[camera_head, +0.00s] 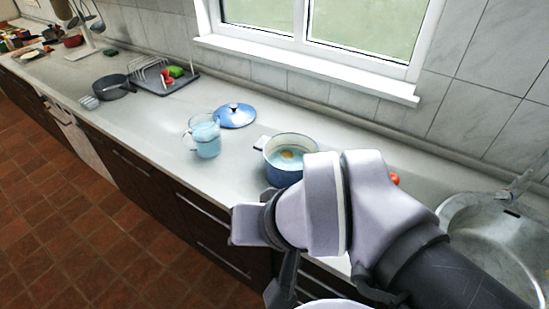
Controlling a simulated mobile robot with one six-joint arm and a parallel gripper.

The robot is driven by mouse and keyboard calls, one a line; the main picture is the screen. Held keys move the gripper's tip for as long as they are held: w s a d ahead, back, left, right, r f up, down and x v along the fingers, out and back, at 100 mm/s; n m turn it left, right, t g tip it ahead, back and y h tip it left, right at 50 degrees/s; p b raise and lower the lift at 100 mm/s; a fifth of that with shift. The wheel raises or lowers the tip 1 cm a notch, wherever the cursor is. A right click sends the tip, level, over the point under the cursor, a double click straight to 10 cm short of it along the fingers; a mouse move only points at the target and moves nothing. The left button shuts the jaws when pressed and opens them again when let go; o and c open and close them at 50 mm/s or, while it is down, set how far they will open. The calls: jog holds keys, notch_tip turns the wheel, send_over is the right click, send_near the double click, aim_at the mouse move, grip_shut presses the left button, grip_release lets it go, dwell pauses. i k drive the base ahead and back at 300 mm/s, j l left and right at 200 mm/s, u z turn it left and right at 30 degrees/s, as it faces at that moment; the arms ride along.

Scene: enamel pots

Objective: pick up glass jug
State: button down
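The glass jug (205,137) stands upright on the light counter, left of the middle of the picture. It is clear, holds light blue liquid, and its handle points to the left. My arm fills the lower right, in front of the counter. My gripper's fingers cannot be made out; a dark part of the arm's end hangs low, to the right of the jug and apart from it. Whether the gripper is open or shut does not show.
A blue enamel pot (283,170) with something orange inside stands right of the jug, partly behind my arm. A blue lid (235,116) lies behind the jug. A dark pan (112,88), a dish rack (156,75) and a sink (490,240) also show. Counter left of the jug is clear.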

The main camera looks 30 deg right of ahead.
aim_at(201, 139)
jog(key=i+j+z, duration=0.25)
jog(key=i+j, duration=0.15)
jog(key=j, duration=0.2)
jog(key=i+j+z, duration=0.1)
jog(key=j, duration=0.25)
jog(key=i+j+z, duration=0.1)
jog(key=i+j, duration=0.2)
jog(key=i+j+z, duration=0.15)
jog(key=j, duration=0.25)
jog(key=i+j+z, duration=0.1)
jog(key=j, duration=0.3)
jog(key=i+j+z, duration=0.15)
jog(key=j, duration=0.2)
jog(key=i+j+z, duration=0.1)
jog(key=j, duration=0.3)
jog(key=i, duration=0.05)
